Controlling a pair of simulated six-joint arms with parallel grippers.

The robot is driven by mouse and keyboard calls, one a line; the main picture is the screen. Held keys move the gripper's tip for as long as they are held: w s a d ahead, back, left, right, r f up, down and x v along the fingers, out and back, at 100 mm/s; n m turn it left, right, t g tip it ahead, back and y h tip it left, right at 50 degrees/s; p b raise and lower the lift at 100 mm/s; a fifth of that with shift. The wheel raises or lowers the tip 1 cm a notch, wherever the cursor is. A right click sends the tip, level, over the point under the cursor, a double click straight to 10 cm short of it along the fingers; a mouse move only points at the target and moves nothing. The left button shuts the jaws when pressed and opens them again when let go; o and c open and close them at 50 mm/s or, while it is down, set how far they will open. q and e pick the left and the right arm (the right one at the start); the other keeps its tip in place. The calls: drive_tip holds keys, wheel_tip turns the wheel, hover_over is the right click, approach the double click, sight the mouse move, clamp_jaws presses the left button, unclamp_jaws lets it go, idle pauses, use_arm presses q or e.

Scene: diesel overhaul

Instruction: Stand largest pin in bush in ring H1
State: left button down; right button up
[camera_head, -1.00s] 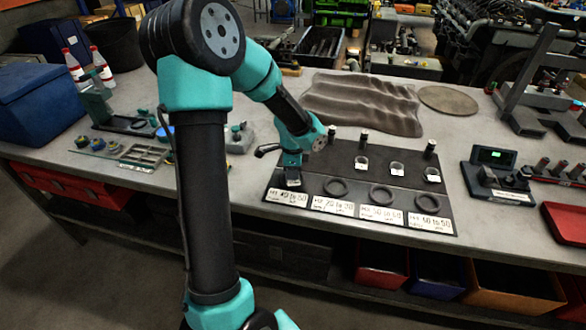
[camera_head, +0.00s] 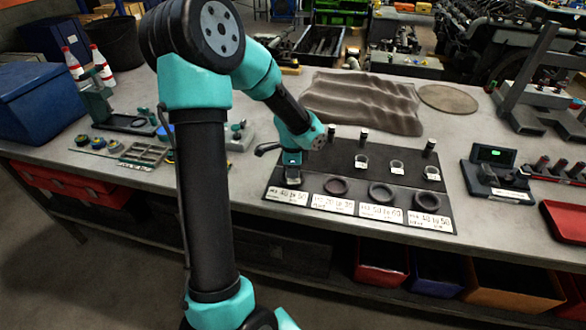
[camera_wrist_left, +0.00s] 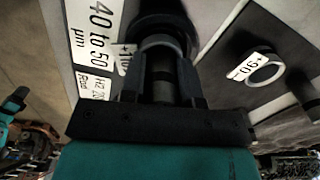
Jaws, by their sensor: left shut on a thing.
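My left gripper (camera_head: 292,170) is over ring H1, at the left end of the black board; it also shows in the left wrist view (camera_wrist_left: 160,88). It is shut on a dark pin (camera_wrist_left: 162,72). Beyond the pin is a light-rimmed bush (camera_wrist_left: 160,42) with a +10-like tag, partly cut off, inside or over the dark ring H1 (camera_wrist_left: 163,18). The fingers hide the pin's lower end, so I cannot tell how deep it sits. The H1 label (camera_head: 287,195) reads 40 to 50.
Three pins stand at the board's back, one at the right (camera_head: 430,145). Tagged bushes (camera_head: 397,167) sit in front of them. Empty dark rings (camera_head: 381,193) lie along the front. A gauge with a green display (camera_head: 493,156) stands right; a tray (camera_head: 145,154) lies left.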

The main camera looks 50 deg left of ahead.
use_arm(q)
drive_tip(key=shift+s+d+f, duration=0.1)
drive_tip(key=shift+s+f, duration=0.1)
drive_tip(key=shift+f, duration=0.3)
drive_tip(key=c, duration=0.8)
unclamp_jaws()
wheel_tip(320, 180, up, 18)
drive_tip(key=shift+w+r, duration=0.15)
drive_tip(key=shift+r, duration=0.1)
drive_tip(key=shift+f, duration=0.1)
idle(0.4)
wheel_tip(320, 180, down, 16)
drive_tip(key=shift+f, duration=0.1)
idle(0.7)
